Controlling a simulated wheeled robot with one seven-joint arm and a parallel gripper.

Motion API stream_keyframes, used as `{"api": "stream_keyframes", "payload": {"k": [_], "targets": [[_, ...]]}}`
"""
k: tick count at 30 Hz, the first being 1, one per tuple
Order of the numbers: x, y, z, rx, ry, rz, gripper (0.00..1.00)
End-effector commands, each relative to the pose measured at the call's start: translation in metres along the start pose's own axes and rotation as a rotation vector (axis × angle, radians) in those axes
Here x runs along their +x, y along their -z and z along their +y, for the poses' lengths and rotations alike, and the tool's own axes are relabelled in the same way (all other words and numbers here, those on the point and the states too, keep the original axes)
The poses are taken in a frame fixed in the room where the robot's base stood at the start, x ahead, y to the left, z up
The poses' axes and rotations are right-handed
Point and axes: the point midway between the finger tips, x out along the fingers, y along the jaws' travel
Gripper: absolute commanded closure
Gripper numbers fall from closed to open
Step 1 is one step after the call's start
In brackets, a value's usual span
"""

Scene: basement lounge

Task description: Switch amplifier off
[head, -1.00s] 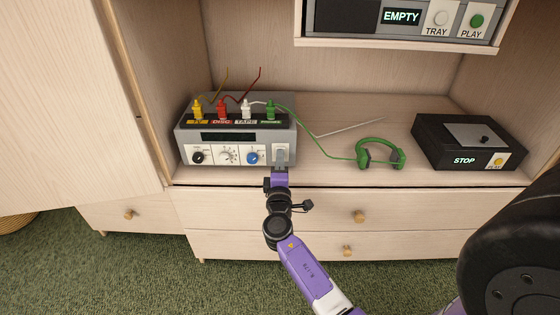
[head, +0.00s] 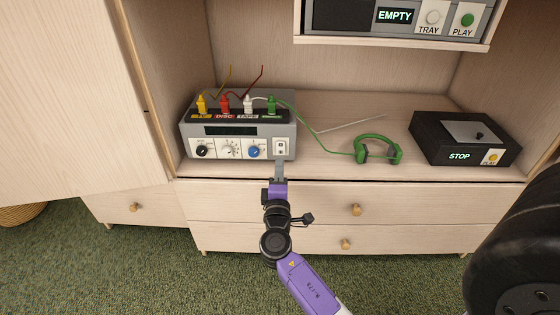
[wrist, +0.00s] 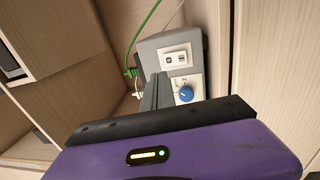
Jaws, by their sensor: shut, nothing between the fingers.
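The grey amplifier (head: 238,128) stands on the cabinet shelf at the left, with a dark, blank display (head: 230,131). Its white rocker switch (head: 281,147) is at the right end of the front panel; it also shows in the wrist view (wrist: 175,58). I cannot tell for sure which side of the rocker is pressed. My gripper (head: 280,164) is shut and empty. Its fingertips are just below and in front of the switch, apart from it. In the wrist view the shut fingers (wrist: 157,90) point toward the panel beside the blue knob (wrist: 185,93).
Yellow, red, white and green plugs sit in the amplifier's top. Green headphones (head: 377,150) and a black player (head: 466,139) reading STOP are to the right. A unit above (head: 395,17) reads EMPTY. A cabinet door (head: 70,90) stands at the left; drawers (head: 355,210) are below.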

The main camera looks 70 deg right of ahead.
Motion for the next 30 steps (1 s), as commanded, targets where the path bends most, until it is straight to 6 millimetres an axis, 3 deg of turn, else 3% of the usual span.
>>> {"api": "stream_keyframes", "payload": {"k": [6, 11, 30], "targets": [[-0.035, 0.0, 0.009, -0.001, 0.001, 0.003, 1.0], [-0.048, 0.0, 0.012, -0.001, 0.0, 0.001, 1.0], [-0.051, 0.0, 0.012, -0.001, 0.0, 0.0, 1.0]]}}
